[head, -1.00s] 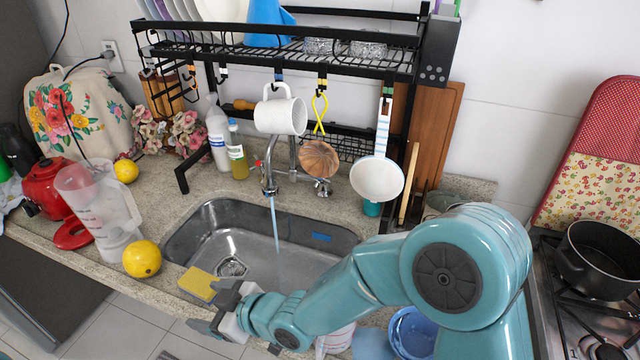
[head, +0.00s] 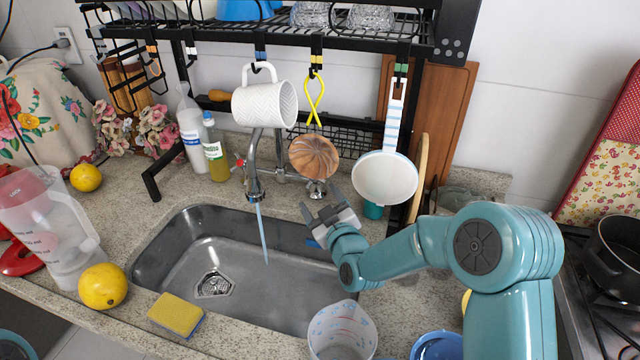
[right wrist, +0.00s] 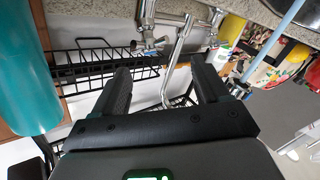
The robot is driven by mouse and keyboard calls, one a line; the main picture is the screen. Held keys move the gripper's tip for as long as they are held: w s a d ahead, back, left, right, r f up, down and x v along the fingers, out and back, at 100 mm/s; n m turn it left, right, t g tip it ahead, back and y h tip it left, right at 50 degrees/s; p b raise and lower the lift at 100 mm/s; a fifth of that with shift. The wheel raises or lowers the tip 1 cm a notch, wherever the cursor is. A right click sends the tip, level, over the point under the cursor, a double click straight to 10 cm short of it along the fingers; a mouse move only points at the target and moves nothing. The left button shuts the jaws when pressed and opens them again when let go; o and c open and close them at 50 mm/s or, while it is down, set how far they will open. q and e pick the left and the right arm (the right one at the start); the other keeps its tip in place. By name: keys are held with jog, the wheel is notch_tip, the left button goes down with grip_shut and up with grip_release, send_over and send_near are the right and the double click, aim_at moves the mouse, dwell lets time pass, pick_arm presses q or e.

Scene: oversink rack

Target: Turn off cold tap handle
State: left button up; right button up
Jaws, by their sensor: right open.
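The chrome faucet (head: 252,165) stands behind the sink, and water (head: 262,235) runs from its spout. A chrome tap handle (head: 317,187) is at the right end of the faucet, below a wooden hanging utensil; I take it as the cold one. A red-marked handle (head: 240,162) is at the left end. My right gripper (head: 321,203) is open and empty, just in front of and below the right handle. In the right wrist view, that handle (right wrist: 150,50) shows beyond the open fingers (right wrist: 160,70), roughly between them, apparently not touched. My left gripper is out of view.
A white mug (head: 265,105), the wooden utensil (head: 313,157) and a white pan (head: 385,178) hang from the black rack close around the faucet. A yellow sponge (head: 176,315) and a clear cup (head: 342,332) stand at the sink's front edge. The basin (head: 190,250) is empty.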

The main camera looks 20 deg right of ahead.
jog(key=shift+h, duration=0.3)
jog(key=w+p, duration=0.1)
jog(key=w, duration=0.5)
jog(key=shift+w+d+r+p, duration=0.1)
jog(key=shift+w+d+p, duration=0.05)
jog(key=shift+p, duration=0.25)
jog(key=shift+r, duration=0.2)
jog(key=shift+w+f, duration=0.2)
jog(key=shift+w, duration=0.05)
jog(key=c, duration=1)
